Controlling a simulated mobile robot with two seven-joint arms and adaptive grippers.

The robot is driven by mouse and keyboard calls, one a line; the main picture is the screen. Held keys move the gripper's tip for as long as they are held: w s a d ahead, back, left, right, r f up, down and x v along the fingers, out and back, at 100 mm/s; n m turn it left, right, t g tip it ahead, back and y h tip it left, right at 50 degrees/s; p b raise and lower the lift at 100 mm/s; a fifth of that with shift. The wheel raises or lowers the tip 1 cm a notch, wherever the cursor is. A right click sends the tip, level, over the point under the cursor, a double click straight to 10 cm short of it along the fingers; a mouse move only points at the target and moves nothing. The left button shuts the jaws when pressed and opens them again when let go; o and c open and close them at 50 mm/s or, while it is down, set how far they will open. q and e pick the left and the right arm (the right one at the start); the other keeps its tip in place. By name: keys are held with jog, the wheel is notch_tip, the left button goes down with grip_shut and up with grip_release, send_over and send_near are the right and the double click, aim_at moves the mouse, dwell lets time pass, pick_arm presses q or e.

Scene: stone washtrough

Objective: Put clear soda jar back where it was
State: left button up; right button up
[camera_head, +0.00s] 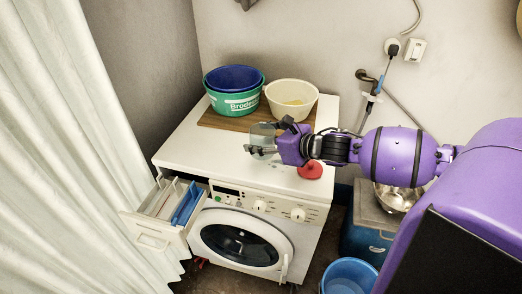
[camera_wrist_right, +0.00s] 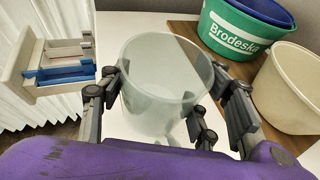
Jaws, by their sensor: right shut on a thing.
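The clear soda jar (camera_head: 263,138) is a see-through glass cylinder above the white top of the washing machine (camera_head: 190,149). My right gripper (camera_head: 268,142) is shut on it from the right. In the right wrist view the jar (camera_wrist_right: 165,90) stands between the dark fingers of my right gripper (camera_wrist_right: 165,105), with its round rim towards the camera. I cannot tell whether the jar's base touches the machine top. My left gripper is not in view.
A wooden board (camera_head: 225,120) at the back holds a green tub (camera_head: 236,103), a blue bowl and a cream bowl (camera_head: 291,96). A red object (camera_head: 310,170) lies near the front edge. The detergent drawer (camera_head: 165,212) is pulled out. The machine top's left side is clear.

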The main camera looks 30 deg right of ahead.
jog(key=shift+w+d+f, duration=0.35)
jog(key=shift+w+f, duration=0.05)
jog(key=shift+f, duration=0.15)
jog(key=shift+w+d+f, duration=0.3)
jog(key=shift+w+f, duration=0.1)
jog(key=shift+f, duration=0.1)
jog(key=shift+w+d+f, duration=0.1)
jog(key=shift+f, duration=1.55)
jog(key=shift+f+b, duration=0.2)
jog(key=shift+b, duration=0.1)
jog(key=o, duration=1.3)
